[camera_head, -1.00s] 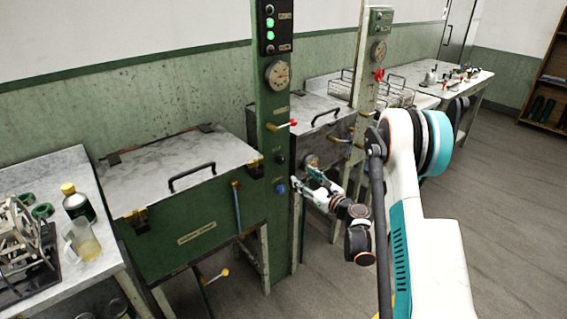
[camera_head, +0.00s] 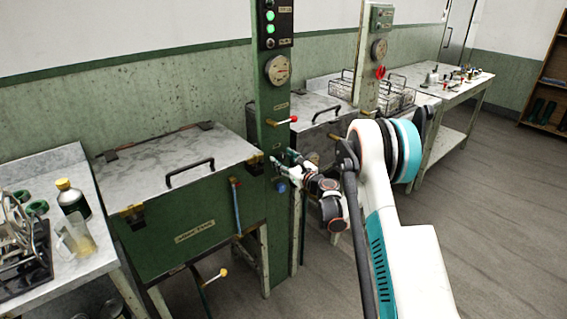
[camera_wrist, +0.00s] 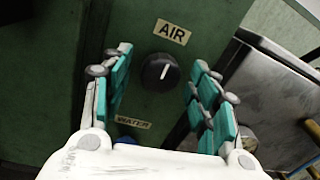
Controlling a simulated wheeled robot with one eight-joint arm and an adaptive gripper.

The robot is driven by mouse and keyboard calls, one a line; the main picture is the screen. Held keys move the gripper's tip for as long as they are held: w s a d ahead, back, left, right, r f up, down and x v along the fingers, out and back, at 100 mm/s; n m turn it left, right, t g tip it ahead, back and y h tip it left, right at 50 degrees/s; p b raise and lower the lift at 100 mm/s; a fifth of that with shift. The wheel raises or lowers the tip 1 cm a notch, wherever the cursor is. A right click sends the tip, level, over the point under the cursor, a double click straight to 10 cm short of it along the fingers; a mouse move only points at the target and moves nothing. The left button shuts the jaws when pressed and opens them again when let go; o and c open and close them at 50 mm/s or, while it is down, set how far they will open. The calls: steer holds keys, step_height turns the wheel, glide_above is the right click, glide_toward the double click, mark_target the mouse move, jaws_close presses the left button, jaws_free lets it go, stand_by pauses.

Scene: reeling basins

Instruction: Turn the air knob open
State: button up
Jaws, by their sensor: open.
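The air knob (camera_wrist: 160,72) is a round black knob with a white pointer line, on the green post under a tan "AIR" label (camera_wrist: 172,32) in the wrist view. Its pointer is close to upright, leaning slightly right at the top. My gripper (camera_wrist: 158,92) is open, with one teal-padded finger on each side of the knob and a gap to it on both sides. In the head view my gripper (camera_head: 280,166) is at the green post (camera_head: 274,225) and hides the air knob there.
A blue knob (camera_head: 281,187) sits just below my gripper, by a "WATER" label (camera_wrist: 132,122). A red-tipped lever (camera_head: 292,119) sticks out above it. The green basin (camera_head: 190,210) stands left and a metal-lidded basin (camera_head: 310,118) right.

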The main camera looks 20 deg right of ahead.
steer(key=shift+w, duration=0.2)
steer(key=shift+c, duration=0.3)
steer(key=c, duration=1)
